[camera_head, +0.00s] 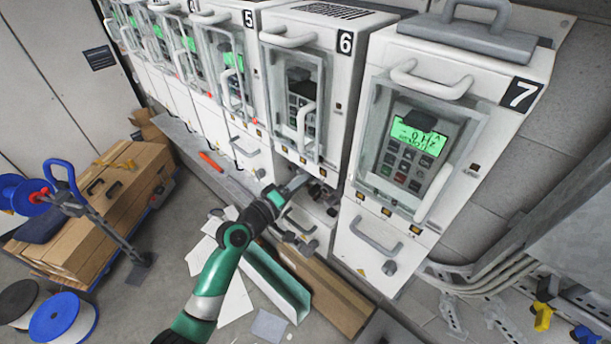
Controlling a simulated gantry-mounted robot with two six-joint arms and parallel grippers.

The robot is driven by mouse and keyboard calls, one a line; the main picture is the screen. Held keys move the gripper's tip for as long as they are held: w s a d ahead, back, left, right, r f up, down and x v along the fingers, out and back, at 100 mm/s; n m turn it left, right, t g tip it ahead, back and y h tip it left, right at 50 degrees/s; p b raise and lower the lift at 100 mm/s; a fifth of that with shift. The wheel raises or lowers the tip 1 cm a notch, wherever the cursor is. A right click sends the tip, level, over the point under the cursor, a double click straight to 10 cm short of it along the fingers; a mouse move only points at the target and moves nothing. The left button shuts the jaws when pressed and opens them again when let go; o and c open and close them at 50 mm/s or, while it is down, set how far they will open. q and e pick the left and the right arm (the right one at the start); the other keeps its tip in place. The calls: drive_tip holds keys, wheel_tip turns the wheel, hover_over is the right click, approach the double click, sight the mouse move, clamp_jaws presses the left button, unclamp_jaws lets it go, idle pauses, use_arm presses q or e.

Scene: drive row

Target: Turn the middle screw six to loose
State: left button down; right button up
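Drive cabinet 6 (341,80) is a white unit, with its number plate at top right and a dark display behind a clear cover. At its lower front edge are several small dark fittings (318,188). They are too small and partly covered to tell which is the middle screw. My green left arm comes up from the lower left. Its gripper (299,181) is at this lower edge, close to the fittings. Whether it touches one, and whether its fingers are open or shut, cannot be made out. My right gripper is not in view.
Cabinet 7 (465,65) stands to the right with a lit green display; cabinet 5 (249,45) stands to the left. Handles stick out from the fronts. A long green channel (277,285) and brown boards (335,300) lie on the floor below. A loaded cart (95,215) stands left.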

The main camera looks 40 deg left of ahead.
use_arm(q)
drive_tip(key=shift+n, duration=0.4)
drive_tip(key=c, duration=0.5)
unclamp_jaws()
drive_tip(key=shift+s, duration=0.1)
drive_tip(key=s+b, duration=0.1)
drive_tip(key=s, duration=1)
drive_tip(key=shift+s+d, duration=0.1)
drive_tip(key=shift+s, duration=0.1)
